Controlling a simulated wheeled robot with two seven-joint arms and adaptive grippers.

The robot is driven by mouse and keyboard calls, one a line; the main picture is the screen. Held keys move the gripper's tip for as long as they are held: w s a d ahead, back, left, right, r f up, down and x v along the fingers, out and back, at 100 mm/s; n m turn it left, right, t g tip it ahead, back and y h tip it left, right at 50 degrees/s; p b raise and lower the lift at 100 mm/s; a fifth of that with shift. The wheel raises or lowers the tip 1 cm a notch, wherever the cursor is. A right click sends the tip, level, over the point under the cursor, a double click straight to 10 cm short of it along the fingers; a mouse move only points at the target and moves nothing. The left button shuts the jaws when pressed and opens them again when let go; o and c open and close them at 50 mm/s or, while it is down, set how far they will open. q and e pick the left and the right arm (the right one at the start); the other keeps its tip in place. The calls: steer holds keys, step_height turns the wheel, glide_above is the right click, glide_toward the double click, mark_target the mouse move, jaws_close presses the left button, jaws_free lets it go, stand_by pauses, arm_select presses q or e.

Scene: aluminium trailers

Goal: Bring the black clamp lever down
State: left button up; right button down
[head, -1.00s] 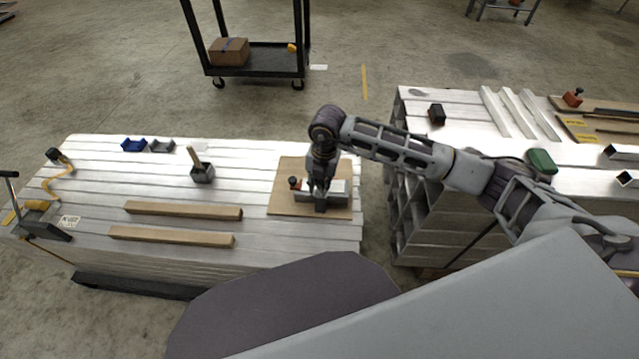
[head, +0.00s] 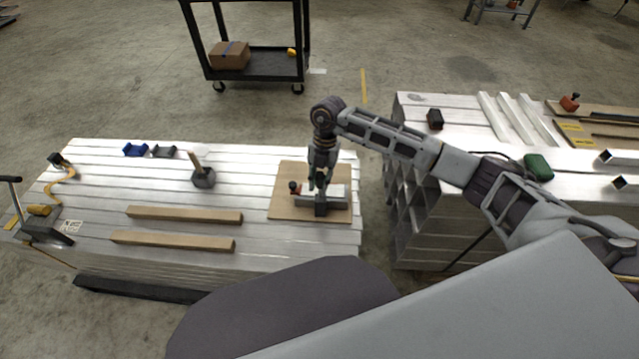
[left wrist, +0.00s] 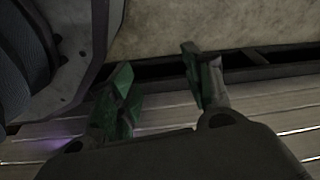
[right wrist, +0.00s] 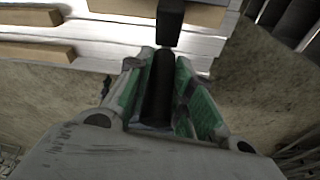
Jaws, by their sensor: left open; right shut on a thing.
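The clamp stands on a square wooden board (head: 283,208) at the right end of the slatted metal table in the head view. It has a grey bar (head: 335,207) and an orange-red part (head: 294,187) at its left. My right gripper (head: 319,186) is over the clamp, pointing down. In the right wrist view its green-padded fingers (right wrist: 160,92) are shut around the black clamp lever (right wrist: 160,75). A separate black part (right wrist: 171,22) shows beyond the fingertips. In the left wrist view my left gripper (left wrist: 158,65) is open and empty. It is out of the head view.
Two wooden bars (head: 184,214) lie left of the board, with a dark grey block holder (head: 203,178) behind. Blue and grey brackets (head: 135,150) sit at the table's back edge. A second metal table (head: 465,125) stands right across a gap. A black cart (head: 270,60) is behind.

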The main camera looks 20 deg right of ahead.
steer(key=shift+w+d+r+g+y, duration=0.1)
steer(key=shift+w+d+g+y, duration=0.05)
steer(key=shift+w+g, duration=0.25)
steer(key=shift+w+d+r+g+y, duration=0.1)
steer(key=shift+w+d+g+y, duration=0.05)
steer(key=shift+w+g, duration=0.2)
steer(key=shift+w+d+g+y, duration=0.25)
steer(key=shift+w+g+y, duration=0.05)
steer(key=shift+w+g, duration=0.3)
steer(key=shift+w+d+g, duration=0.15)
steer(key=shift+w+g, duration=0.2)
steer(key=shift+w, duration=0.1)
steer(key=shift+w+d+b, duration=0.1)
steer(key=shift+b, duration=0.2)
steer(key=shift+w+d+g+y, duration=0.1)
steer(key=shift+w+g+y, duration=0.1)
steer(key=shift+g+y, duration=0.1)
steer(key=shift+w+d+f+b, duration=0.1)
steer(key=shift+w+b, duration=0.1)
steer(key=shift+b, duration=0.1)
arm_select(q)
steer(key=r, duration=0.1)
steer(key=w+d+r, duration=0.1)
steer(key=shift+w+d+r, duration=0.1)
steer(key=shift+d+r, duration=0.05)
steer(key=shift+r, duration=0.15)
